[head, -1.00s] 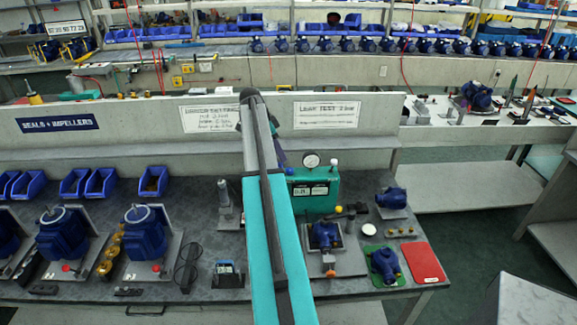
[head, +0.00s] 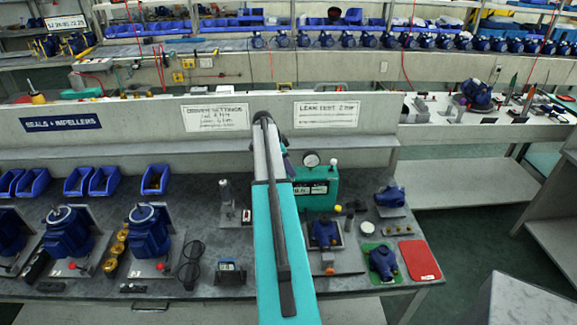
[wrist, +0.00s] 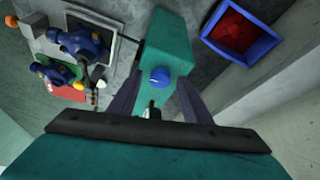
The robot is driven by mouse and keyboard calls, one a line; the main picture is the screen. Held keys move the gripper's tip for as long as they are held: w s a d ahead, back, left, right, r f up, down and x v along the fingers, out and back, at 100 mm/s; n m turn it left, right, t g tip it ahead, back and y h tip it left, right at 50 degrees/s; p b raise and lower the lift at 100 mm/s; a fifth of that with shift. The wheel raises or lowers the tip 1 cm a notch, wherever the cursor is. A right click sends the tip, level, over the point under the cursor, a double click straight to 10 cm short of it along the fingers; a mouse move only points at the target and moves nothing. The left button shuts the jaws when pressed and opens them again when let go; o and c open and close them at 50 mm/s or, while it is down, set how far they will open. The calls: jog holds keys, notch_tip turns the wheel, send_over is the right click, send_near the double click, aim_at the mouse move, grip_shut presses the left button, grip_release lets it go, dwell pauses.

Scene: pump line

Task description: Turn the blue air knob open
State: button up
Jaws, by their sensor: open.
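The blue air knob (wrist: 160,77) sits on the face of a teal box (wrist: 165,42) in the wrist view. My gripper (wrist: 159,82) is open, with one dark finger on each side of the knob. The knob appears between the fingertips; I cannot tell whether either finger touches it. The teal box also shows in the head view (head: 325,200), with a round gauge (head: 311,160) on top. There my arm hides its left part, and the knob and my gripper are out of sight.
A blue bin with red contents (wrist: 242,28) is near the teal box in the wrist view. A low wall (head: 200,140) stands behind.

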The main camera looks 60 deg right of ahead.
jog(key=shift+f, duration=0.1)
jog(key=shift+c, duration=0.4)
jog(key=c, duration=1)
jog(key=shift+o, duration=0.2)
